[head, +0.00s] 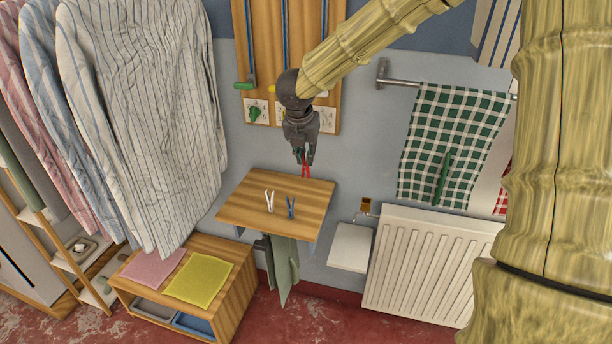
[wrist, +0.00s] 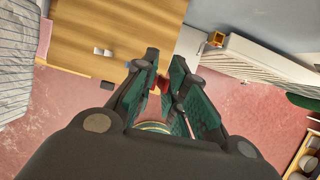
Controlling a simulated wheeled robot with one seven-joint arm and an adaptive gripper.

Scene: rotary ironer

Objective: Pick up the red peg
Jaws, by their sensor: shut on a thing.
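The red peg (head: 305,167) is held at the tips of my gripper (head: 305,156) in the head view. The peg hangs from the fingers, near the back of the small wooden shelf (head: 250,203); whether it touches the shelf is unclear. In the wrist view the red peg (wrist: 163,84) shows between the two dark fingers of my gripper (wrist: 163,76), which are shut on it. A white peg (head: 269,201) and a blue peg (head: 290,207) stand on the shelf, to the left of and nearer than the red one.
Striped shirts (head: 150,110) hang at the left. A wooden board (head: 327,60) is on the wall behind my gripper. A checked towel (head: 445,140) hangs on a rail above a white radiator (head: 425,265). A low wooden bench (head: 237,288) carries pink and yellow cloths.

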